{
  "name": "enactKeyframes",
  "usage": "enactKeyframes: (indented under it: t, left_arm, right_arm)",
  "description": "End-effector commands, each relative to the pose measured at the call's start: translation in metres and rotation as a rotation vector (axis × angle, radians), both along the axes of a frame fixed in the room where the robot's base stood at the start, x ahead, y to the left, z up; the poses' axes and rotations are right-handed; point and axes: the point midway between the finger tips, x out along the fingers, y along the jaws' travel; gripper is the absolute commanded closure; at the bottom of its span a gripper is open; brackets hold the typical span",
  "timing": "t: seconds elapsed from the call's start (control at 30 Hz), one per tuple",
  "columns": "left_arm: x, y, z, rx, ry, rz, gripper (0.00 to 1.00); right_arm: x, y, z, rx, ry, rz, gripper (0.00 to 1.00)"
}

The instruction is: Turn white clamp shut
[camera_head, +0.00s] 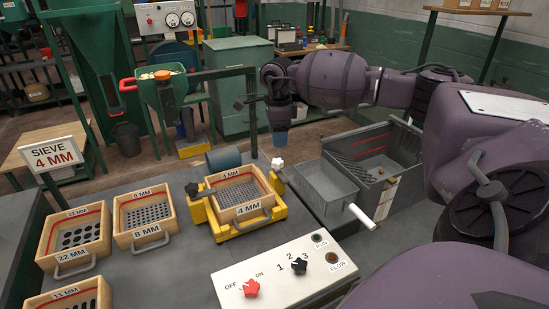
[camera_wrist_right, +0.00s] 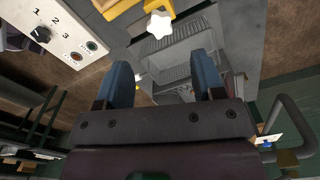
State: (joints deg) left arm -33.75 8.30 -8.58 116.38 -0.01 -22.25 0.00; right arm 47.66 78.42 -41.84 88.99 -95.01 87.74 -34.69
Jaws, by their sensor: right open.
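The white clamp knob (camera_head: 278,163) is star-shaped and sits at the right back corner of the yellow sieve holder (camera_head: 283,213). It also shows in the right wrist view (camera_wrist_right: 158,25), beyond the fingertips near the top edge. A wooden 4 MM sieve (camera_head: 240,194) sits in the holder. A black clamp knob (camera_head: 191,189) is on the holder's left side. My right gripper (camera_head: 279,139) points down above and slightly behind the white knob, apart from it. Its blue fingers (camera_wrist_right: 163,75) are spread with nothing between them. My left gripper is not in view.
A grey metal tray (camera_head: 325,188) and a larger bin (camera_head: 378,160) stand right of the holder. A control panel (camera_head: 284,276) with red and black knobs is in front. Other sieves (camera_head: 75,235) lie at left. A dark post (camera_head: 252,110) stands just behind the holder.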

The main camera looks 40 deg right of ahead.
Motion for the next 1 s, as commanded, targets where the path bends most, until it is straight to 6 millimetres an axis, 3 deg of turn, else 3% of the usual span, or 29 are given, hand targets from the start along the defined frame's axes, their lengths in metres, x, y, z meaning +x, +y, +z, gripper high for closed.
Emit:
enactKeyframes:
  t: [0.2,0.5,0.93,1.0]
  left_arm:
    - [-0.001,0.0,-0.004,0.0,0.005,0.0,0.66]
    - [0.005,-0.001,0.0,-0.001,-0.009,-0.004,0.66]
    - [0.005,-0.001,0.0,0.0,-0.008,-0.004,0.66]
    - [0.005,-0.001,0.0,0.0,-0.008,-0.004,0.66]
  right_arm:
    - [-0.001,0.001,-0.041,0.002,0.005,0.0,0.38]
    - [0.0,0.001,-0.079,0.002,0.001,-0.001,0.38]
    - [0.0,0.001,-0.087,0.002,0.0,-0.001,0.38]
    - [0.0,0.001,-0.087,0.002,0.0,-0.001,0.46]
